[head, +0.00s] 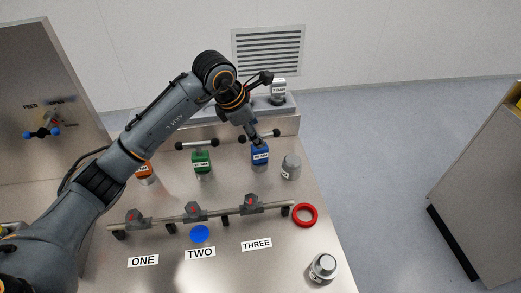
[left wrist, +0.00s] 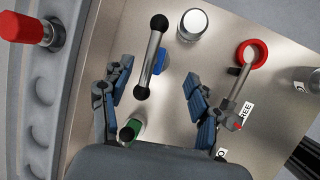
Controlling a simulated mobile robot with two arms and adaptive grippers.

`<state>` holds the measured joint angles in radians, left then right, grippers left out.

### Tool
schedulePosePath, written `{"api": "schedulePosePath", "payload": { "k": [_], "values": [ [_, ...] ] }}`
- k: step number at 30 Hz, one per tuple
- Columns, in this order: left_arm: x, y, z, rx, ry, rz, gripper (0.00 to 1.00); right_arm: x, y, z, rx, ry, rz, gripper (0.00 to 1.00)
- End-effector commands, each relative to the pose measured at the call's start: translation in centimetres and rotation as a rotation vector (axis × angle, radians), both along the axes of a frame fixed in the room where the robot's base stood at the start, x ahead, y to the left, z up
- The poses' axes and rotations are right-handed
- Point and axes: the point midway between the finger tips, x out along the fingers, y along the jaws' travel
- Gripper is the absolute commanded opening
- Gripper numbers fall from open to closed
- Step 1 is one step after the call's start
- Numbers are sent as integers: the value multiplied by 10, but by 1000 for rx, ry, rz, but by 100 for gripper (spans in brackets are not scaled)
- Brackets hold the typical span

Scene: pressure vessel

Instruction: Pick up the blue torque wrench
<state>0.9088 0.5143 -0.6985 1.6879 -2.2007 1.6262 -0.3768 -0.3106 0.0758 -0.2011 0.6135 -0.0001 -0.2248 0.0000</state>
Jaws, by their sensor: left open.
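The blue torque wrench (head: 260,155) stands upright on the metal bench in the head view. It has a blue labelled body and a crossbar with black ball ends. In the left wrist view its blue body (left wrist: 161,60) is mostly hidden under the crossbar. My left gripper (head: 252,133) is above and close to the wrench. In the left wrist view its fingers (left wrist: 158,95) are spread wide, with the crossbar's near end between them and nothing gripped. I cannot tell if they touch it. My right gripper is not in view.
A green wrench (head: 201,162) and an orange one (head: 145,172) stand to the left. A grey cylinder (head: 291,167) stands close on the right. In front runs a pipe with valves (head: 193,213) and a red ring (head: 304,215). A grey panel rises at the left.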

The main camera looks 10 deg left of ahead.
Motion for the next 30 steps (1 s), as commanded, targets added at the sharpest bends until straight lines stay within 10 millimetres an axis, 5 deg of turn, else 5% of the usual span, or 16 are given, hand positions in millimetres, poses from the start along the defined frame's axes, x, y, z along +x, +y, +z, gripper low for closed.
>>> {"api": "schedulePosePath", "payload": {
  "k": [21, 30],
  "values": [
    [28, -17, -80, -2, 2, 0, 61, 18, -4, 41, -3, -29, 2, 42],
    [31, -19, -87, -2, 0, -1, 61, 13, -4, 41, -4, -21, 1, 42]
  ]
}}
